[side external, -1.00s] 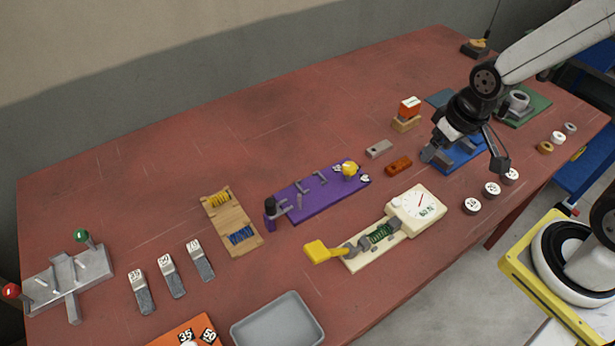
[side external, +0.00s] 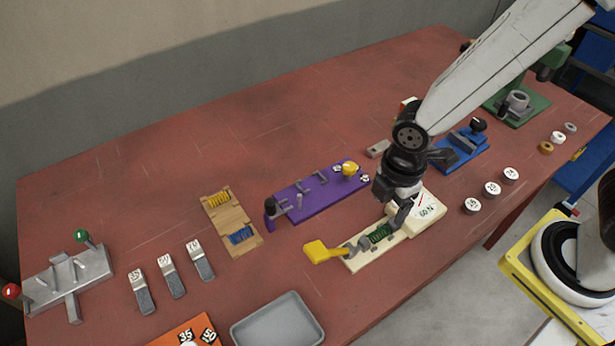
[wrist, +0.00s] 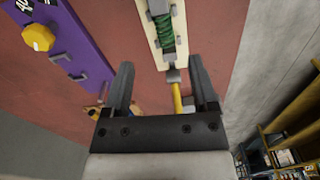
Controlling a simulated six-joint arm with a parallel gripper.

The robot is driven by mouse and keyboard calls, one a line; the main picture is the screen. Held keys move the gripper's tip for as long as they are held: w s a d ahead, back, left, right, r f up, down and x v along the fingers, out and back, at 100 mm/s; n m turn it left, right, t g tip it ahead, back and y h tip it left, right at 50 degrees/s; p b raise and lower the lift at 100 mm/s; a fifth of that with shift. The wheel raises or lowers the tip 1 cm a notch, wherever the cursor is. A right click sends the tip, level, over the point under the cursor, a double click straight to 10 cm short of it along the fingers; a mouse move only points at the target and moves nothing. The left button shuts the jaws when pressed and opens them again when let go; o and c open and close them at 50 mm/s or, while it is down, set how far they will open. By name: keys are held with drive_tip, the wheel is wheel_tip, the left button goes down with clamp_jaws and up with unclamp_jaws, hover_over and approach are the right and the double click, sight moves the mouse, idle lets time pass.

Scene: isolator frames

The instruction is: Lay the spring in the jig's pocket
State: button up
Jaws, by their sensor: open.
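A green spring (side external: 379,233) lies in the cream tester base (side external: 362,262), between grey holders. It also shows in the wrist view (wrist: 166,35), above and beyond my fingertips. My gripper (side external: 401,214) is over the tester, near the spring's dial end, and hides part of the dial housing (side external: 431,215). In the wrist view the two fingers (wrist: 162,75) are spread with nothing held between them. A wooden tray (side external: 226,222) holds a yellow spring (side external: 219,199) and a blue spring (side external: 240,235). I cannot tell which fixture is the jig.
The tester's yellow lever (side external: 322,252) sticks out left. A purple fixture (side external: 312,196) with a yellow knob (side external: 349,168) stands behind. A grey bin (side external: 277,322) is in front, and labelled weights (side external: 492,188) sit at right. The back left table is clear.

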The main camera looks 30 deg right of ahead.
sight(380, 232)
drive_tip(key=shift+s+a+f+n, duration=0.2)
drive_tip(key=shift+a+n, duration=0.2)
drive_tip(key=shift+n, duration=0.1)
drive_tip(key=shift+f, duration=0.15)
drive_tip(key=shift+f, duration=1.15)
drive_tip(key=shift+f, duration=0.15)
drive_tip(key=shift+f, duration=2.45)
clamp_jaws()
